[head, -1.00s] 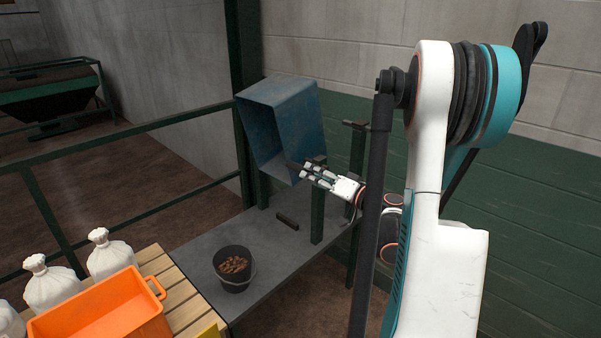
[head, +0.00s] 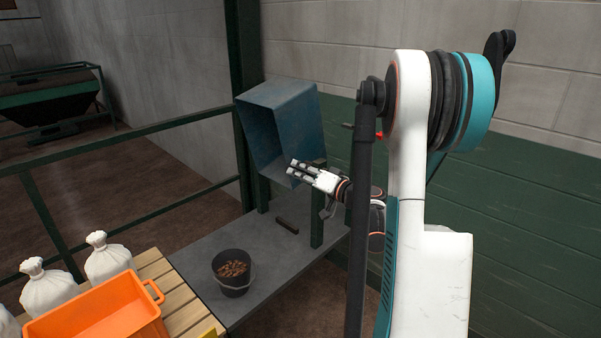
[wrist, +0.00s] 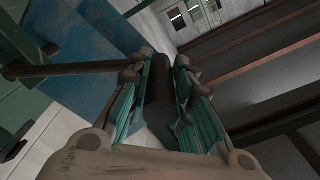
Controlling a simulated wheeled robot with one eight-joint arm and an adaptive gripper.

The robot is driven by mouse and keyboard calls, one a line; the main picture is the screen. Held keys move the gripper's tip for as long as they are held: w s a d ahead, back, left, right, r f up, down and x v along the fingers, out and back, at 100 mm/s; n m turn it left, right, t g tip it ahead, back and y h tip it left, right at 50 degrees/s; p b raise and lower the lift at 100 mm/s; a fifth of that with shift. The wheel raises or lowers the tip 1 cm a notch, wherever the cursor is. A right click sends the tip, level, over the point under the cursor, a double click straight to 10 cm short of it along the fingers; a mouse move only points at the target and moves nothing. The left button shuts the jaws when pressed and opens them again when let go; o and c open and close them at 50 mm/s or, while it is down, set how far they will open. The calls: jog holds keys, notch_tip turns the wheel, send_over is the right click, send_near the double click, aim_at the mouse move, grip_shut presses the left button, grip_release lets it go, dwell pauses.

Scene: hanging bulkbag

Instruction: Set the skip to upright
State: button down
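The skip (head: 280,130) is a blue open-topped bin mounted between green posts. It is tipped over in the head view, with its open mouth facing forward and down. Its blue side also shows in the wrist view (wrist: 95,75). My gripper (head: 293,171) is in front of the skip's lower right part, pointing left; contact cannot be told. In the wrist view, my gripper's fingers (wrist: 165,75) stand apart, with a dark bar-like shape visible between them; whether it is between or behind them is unclear. A dark rod (wrist: 70,70) crosses the skip at left.
A grey platform (head: 270,275) lies below, holding a black bucket (head: 232,270) of brown pieces and a small dark bar (head: 288,225). An orange crate (head: 100,310) and white sacks (head: 105,258) are at left. A green railing (head: 120,130) runs behind.

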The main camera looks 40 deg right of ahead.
jog(key=shift+d+r+m+p, duration=0.3)
jog(key=shift+d+r+p, duration=0.1)
jog(key=shift+r, duration=0.3)
jog(key=w+d+r+m+p, duration=0.1)
jog(key=d+r+m+p, duration=0.4)
jog(key=d+r+m, duration=0.65)
jog(key=d+f+m, duration=0.3)
jog(key=d, duration=0.7)
jog(key=w+d+f+m, duration=0.1)
jog(key=d+f+m, duration=0.2)
jog(key=d, duration=0.7)
jog(key=shift+w+f+m+b, duration=0.2)
jog(key=shift+f+m+b, duration=0.2)
jog(key=shift+m, duration=0.25)
